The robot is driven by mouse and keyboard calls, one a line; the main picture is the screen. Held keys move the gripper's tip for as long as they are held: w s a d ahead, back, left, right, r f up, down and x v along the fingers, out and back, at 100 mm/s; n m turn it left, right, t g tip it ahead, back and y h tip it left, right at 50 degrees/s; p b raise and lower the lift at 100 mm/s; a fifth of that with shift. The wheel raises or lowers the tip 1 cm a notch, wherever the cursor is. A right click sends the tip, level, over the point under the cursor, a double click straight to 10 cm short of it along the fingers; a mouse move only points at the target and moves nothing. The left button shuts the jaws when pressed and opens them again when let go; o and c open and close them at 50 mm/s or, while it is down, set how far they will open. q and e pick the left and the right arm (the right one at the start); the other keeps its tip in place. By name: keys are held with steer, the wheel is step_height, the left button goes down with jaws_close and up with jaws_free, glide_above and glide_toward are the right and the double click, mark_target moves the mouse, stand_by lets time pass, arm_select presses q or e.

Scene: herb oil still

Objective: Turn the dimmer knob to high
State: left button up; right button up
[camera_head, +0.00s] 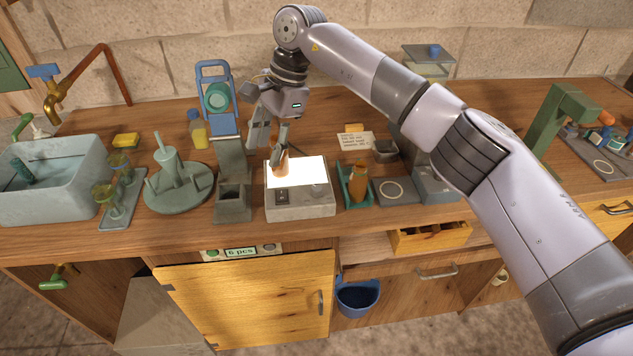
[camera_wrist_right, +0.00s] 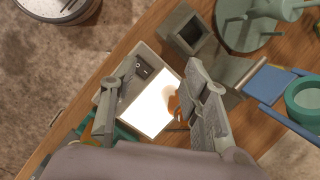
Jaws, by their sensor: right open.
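A grey light box (camera_head: 300,211) with a bright glowing top stands on the bench in the middle of the head view. Its front strip carries a dark rocker switch (camera_head: 281,196) at the left and a small pale round shape, possibly the dimmer knob (camera_head: 318,190), at the right. My right gripper (camera_head: 271,142) is open above the back left of the box. In the right wrist view my open right gripper (camera_wrist_right: 158,105) spans the lit panel (camera_wrist_right: 154,104), and the switch (camera_wrist_right: 144,70) shows. A small orange item (camera_wrist_right: 173,104) shows beside one finger. My left gripper is out of view.
A blue and grey stand (camera_head: 230,150) is close left of the box. A teal holder with an amber bottle (camera_head: 358,184) is close on its right. A round green dish (camera_head: 178,190) and a sink (camera_head: 55,185) lie further left.

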steer(key=w+d+r+h, duration=0.2)
steer(key=d+r+h, duration=0.25)
steer(key=d, duration=0.45)
steer(key=p, duration=0.4)
glide_toward(317, 187)
steer(key=shift+t+y, duration=0.25)
steer(key=shift+t, duration=0.05)
steer(key=f, duration=0.8)
steer(key=shift+s+d+f, duration=0.35)
steer(key=shift+s, duration=0.05)
steer(key=shift+c, duration=0.4)
jaws_close()
